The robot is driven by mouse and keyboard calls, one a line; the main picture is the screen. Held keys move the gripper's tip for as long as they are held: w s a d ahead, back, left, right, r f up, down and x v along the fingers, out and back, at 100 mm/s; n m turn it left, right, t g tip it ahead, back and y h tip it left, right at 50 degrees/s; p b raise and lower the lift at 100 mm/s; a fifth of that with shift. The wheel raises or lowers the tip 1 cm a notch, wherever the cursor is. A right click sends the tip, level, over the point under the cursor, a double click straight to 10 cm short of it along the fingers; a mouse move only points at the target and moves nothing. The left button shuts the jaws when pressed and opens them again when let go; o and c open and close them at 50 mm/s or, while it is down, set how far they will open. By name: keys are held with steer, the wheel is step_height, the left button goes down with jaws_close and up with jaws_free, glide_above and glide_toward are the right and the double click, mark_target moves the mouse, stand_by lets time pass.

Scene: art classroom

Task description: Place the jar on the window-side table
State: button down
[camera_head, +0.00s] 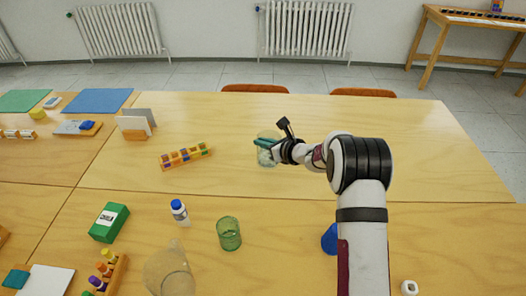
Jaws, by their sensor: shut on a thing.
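A clear glass jar (267,159) with pale contents is at the far table, partly hidden by my gripper. My gripper (268,144) is shut on the jar near its upper part. The jar is over the pale wooden far table (400,140), on the side towards the radiators. I cannot tell whether its base touches the tabletop. No window shows, so I cannot confirm which table is the window-side one.
A wooden holder with coloured blocks (186,156) lies left of the jar. Nearer stand a green glass (229,234), a clear beaker (170,275), a white bottle with a blue cap (180,212) and a blue item (330,240). The far table's right side is clear.

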mark_target(263, 151)
steer(key=shift+f, duration=1.95)
steer(key=c, duration=1)
jaws_free()
